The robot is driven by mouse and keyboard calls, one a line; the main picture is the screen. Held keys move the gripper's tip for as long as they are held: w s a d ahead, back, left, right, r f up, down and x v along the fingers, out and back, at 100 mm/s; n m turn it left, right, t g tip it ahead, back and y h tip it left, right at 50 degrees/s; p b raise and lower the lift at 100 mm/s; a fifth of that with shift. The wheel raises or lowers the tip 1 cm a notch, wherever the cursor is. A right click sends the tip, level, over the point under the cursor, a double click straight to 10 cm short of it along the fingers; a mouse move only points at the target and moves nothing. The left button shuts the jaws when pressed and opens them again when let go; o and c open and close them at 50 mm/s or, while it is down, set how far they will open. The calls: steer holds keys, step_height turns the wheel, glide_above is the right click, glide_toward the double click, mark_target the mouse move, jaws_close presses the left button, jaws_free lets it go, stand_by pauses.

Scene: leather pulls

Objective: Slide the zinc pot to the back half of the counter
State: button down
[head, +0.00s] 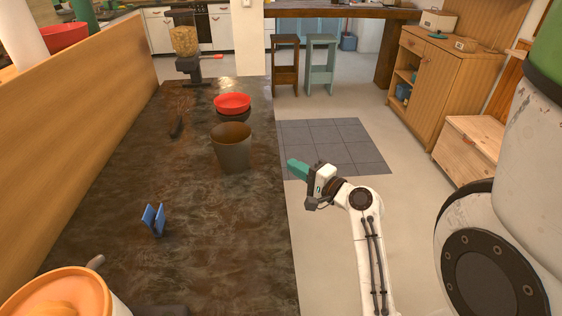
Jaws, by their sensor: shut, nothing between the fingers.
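My gripper (297,169), with teal fingers, is shut and empty. It is to the right of the pot and apart from it, over the floor side just beyond the counter's right edge. The fingers point left, towards the pot.
A red bowl (232,102) sits on a dark bowl just behind the pot. A whisk (178,122) and a grinder (186,52) are farther left. A blue holder (153,218) and an orange pot (65,290) are nearer. A wooden panel (85,110) borders the left side.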

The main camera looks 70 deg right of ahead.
mark_target(233, 148)
steer(key=p+x, duration=0.1)
steer(key=x, duration=0.7)
steer(key=shift+w+r+p, duration=0.15)
steer(key=shift+w+p, duration=0.1)
steer(key=shift+p, duration=0.05)
steer(key=shift+w+a+p, duration=0.2)
steer(key=shift+w+p, duration=0.05)
steer(key=shift+w, duration=0.3)
steer(key=shift+w+a+p, duration=0.2)
steer(key=shift+w, duration=0.4)
steer(key=shift+w+a, duration=0.25)
steer(key=shift+w, duration=0.5)
